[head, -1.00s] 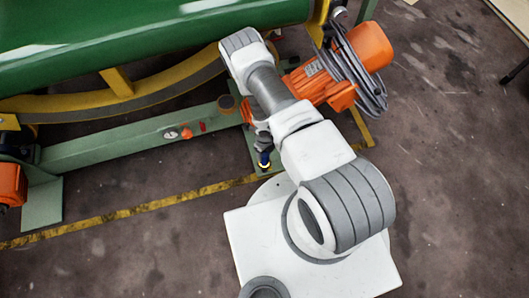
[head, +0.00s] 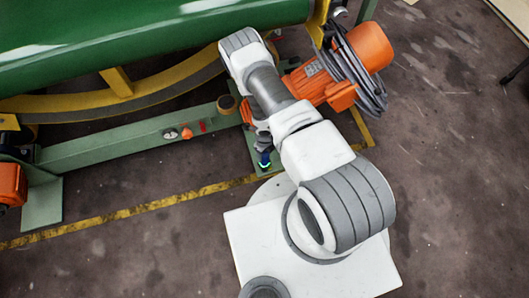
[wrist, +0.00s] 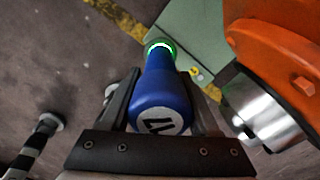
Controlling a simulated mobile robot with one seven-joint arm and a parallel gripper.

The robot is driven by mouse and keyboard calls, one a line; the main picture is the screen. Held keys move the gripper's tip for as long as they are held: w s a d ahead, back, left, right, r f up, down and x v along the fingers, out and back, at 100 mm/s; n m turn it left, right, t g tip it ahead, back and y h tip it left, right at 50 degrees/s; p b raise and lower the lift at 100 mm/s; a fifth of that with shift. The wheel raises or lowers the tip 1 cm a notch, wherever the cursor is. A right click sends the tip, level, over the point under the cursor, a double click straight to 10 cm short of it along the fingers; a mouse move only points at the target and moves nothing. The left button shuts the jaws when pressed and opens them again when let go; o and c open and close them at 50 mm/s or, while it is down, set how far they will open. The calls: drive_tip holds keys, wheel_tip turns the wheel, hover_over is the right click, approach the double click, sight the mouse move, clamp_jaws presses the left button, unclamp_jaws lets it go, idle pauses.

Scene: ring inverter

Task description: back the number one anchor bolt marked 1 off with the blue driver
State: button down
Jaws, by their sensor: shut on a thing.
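My gripper (wrist: 164,105) is shut on the blue driver (wrist: 163,82), one finger on each side of its body. The driver's white end cap with dark marking faces the wrist camera. A green-lit ring (wrist: 160,48) shows at its far end, over the edge of the green foot plate (wrist: 195,35). In the head view the driver (head: 265,158) points down at the foot plate beside my arm. A small yellow tag (wrist: 195,72) with a dark mark lies beside the driver on the plate. The anchor bolt is hidden under the driver, so contact cannot be seen.
An orange motor (head: 370,46) with coiled grey cable stands right of my arm. In the wrist view an orange housing and silver cylinder (wrist: 262,118) are close on the right. The green drum (head: 150,40) is behind. Floor is open at the left front.

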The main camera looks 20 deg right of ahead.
drive_tip(key=shift+r, duration=0.1)
drive_tip(key=shift+r+p, duration=2)
drive_tip(key=shift+r, duration=0.45)
drive_tip(key=shift+w, duration=0.1)
